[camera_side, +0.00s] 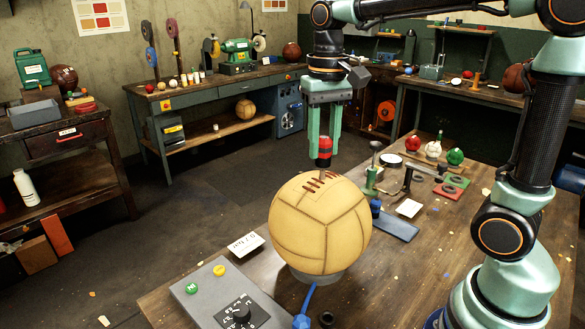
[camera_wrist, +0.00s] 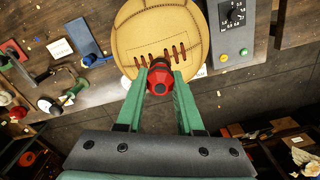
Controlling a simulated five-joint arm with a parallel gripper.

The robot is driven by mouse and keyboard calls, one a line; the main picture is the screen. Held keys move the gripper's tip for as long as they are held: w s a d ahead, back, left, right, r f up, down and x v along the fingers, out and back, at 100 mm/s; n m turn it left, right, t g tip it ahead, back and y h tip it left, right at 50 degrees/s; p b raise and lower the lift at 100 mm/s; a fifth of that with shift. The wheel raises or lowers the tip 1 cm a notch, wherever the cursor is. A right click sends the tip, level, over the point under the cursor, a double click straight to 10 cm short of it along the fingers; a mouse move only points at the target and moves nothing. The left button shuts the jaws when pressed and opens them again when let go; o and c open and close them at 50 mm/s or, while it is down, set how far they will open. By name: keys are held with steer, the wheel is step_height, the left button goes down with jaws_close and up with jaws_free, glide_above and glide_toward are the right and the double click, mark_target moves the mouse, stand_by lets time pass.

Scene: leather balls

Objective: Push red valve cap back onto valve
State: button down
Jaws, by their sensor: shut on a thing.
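The red valve cap (camera_side: 324,146), with a dark band, is held upright between the green fingers of my gripper (camera_side: 324,150). It sits directly above a metal valve stem (camera_side: 322,174) at the top of the tan leather ball (camera_side: 318,230), near the red-brown lacing. In the side view the cap's lower end meets or nearly meets the stem; I cannot tell which. In the wrist view the cap (camera_wrist: 160,77) lies between the fingertips (camera_wrist: 161,82) and hides the valve, with the ball (camera_wrist: 160,30) behind it. My gripper is shut on the cap.
The ball rests on a round support (camera_side: 318,275) on the wooden bench (camera_side: 400,280). A grey control box (camera_side: 225,298) with a dial and buttons stands at front left, with a blue hose (camera_side: 307,297) beside it. Small tools and a blue plate (camera_side: 396,226) lie to the right.

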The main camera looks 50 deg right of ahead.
mark_target(336, 189)
steer(key=shift+f, duration=1.45)
stand_by(1.4)
steer(key=shift+c, duration=2.3)
jaws_free()
steer(key=shift+r, duration=0.1)
step_height(336, 189, up, 12)
steer(key=s+f+n+t, duration=0.1)
steer(key=s+f, duration=0.1)
steer(key=f, duration=0.1)
steer(key=s+f+n+t, duration=0.1)
steer(key=s+f+t, duration=0.1)
steer(key=f, duration=0.2)
steer(key=s+f+n+t, duration=0.2)
steer(key=f, duration=0.2)
steer(key=shift+s+a, duration=0.1)
steer(key=shift+a, duration=0.15)
steer(key=shift+s+f+n+t, duration=0.2)
steer(key=shift+f+n+t, duration=0.1)
steer(key=shift+f, duration=0.35)
